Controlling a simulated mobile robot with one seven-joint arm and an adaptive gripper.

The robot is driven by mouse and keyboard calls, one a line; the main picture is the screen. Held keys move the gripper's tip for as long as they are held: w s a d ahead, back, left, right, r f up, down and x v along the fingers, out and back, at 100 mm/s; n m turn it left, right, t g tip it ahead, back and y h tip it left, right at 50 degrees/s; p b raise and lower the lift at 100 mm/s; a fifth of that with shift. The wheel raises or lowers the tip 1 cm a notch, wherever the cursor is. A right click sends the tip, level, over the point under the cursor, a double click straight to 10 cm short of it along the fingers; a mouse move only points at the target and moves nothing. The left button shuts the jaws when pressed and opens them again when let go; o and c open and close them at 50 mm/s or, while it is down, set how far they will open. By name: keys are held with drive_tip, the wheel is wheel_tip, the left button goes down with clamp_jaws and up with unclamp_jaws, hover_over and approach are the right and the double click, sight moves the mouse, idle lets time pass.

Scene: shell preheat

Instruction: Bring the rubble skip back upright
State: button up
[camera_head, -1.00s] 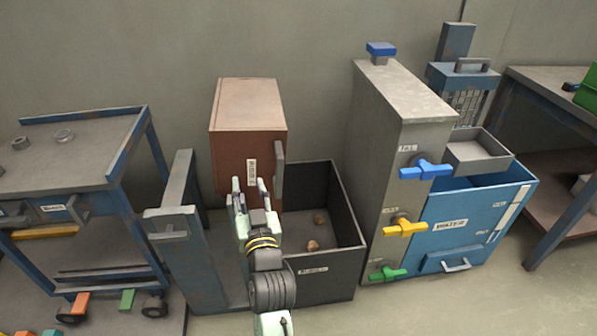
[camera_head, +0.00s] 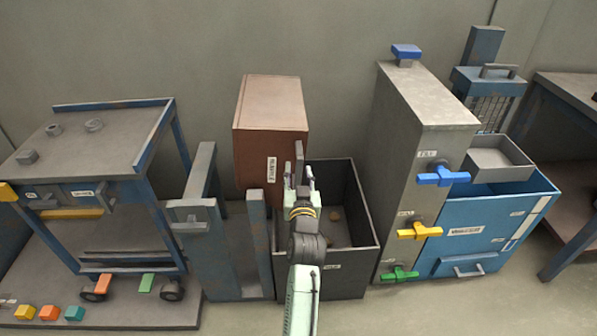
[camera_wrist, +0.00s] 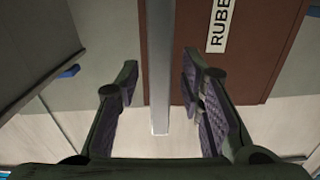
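My gripper (camera_head: 299,180) is open at this handle. In the wrist view the bar (camera_wrist: 160,60) runs between the spread fingers (camera_wrist: 157,85), with visible gaps on both sides. The skip's opening is hidden.
The dark bin (camera_head: 362,215) holds a brown lump (camera_head: 335,215). A grey cabinet with coloured valves (camera_head: 420,130) stands right, beside a blue container (camera_head: 460,250). A blue-framed cart (camera_head: 90,150) stands left.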

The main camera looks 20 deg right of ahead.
drive_tip(key=shift+w, duration=0.15)
drive_tip(key=shift+c, duration=0.4)
clamp_jaws()
idle(0.5)
